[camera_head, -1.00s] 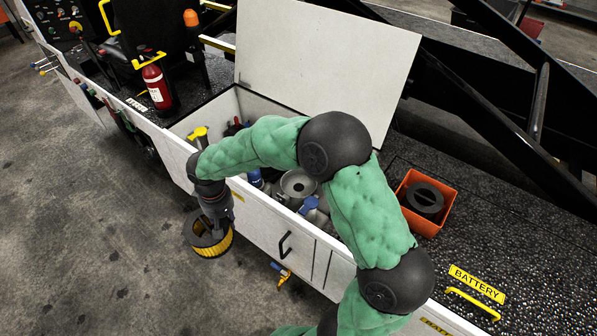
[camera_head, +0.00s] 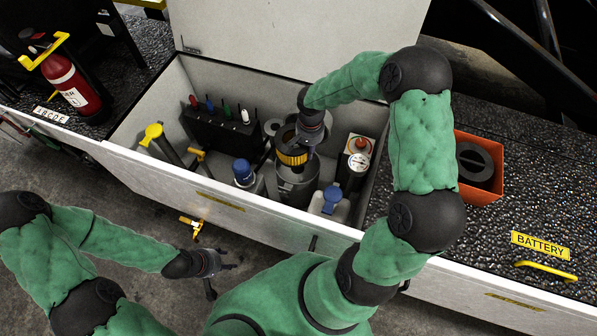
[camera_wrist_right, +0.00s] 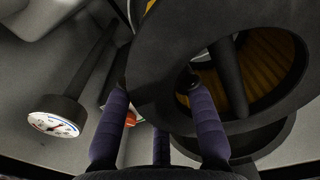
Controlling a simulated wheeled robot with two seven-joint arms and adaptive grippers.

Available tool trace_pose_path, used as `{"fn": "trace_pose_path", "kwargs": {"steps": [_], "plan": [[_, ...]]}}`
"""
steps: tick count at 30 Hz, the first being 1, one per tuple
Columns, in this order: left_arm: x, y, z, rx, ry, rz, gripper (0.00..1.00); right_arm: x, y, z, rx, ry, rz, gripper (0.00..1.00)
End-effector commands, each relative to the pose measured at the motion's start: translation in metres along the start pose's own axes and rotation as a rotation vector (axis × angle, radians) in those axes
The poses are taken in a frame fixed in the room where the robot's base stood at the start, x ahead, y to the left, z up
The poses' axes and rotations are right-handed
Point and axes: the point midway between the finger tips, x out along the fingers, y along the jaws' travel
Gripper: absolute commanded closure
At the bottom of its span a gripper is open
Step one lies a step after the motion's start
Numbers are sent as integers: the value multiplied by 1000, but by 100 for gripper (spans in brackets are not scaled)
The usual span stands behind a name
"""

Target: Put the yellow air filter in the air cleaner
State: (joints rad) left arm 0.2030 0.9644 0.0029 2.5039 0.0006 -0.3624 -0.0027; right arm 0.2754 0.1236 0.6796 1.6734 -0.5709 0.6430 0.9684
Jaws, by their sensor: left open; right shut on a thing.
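The yellow air filter (camera_head: 291,157), with black end rims and pleated sides, is held upright or nearly so at the mouth of the grey, round air cleaner (camera_head: 297,188) inside the open compartment. I cannot tell whether its lower end is inside the mouth. My right gripper (camera_head: 307,138) is shut on the filter's upper rim. In the right wrist view the filter's black ring (camera_wrist_right: 180,62) fills much of the picture, with yellow pleats inside, and the gripper's fingers (camera_wrist_right: 160,92) are at its edge. My left gripper (camera_head: 212,270) is open and empty, outside the compartment's front wall.
The compartment's white front wall (camera_head: 215,196) and raised lid (camera_head: 300,30) bound the space. Around the air cleaner stand a blue-capped filter (camera_head: 243,172), a blue-topped jug (camera_head: 330,203) and a gauge (camera_head: 358,164). An orange bin (camera_head: 480,193) holding a black round part sits right.

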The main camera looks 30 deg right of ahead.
Motion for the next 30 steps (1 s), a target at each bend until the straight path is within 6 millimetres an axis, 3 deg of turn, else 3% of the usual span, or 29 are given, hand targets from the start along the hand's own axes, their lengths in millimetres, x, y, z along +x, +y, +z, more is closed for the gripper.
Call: {"fn": "trace_pose_path", "kwargs": {"steps": [3,12,20,27,30], "plan": [[8,-3,0,0,0,0,50,16,9,-4,65,1,-3,100],[25,-9,-2,0,2,0,50,57,12,-5,80,0,-2,100],[34,-12,-2,0,2,0,50,79,11,-5,79,1,-3,100],[50,-18,-3,0,2,0,50,115,12,-5,78,1,-3,100],[51,-18,-3,0,2,0,50,117,12,-5,79,2,-3,100]]}}
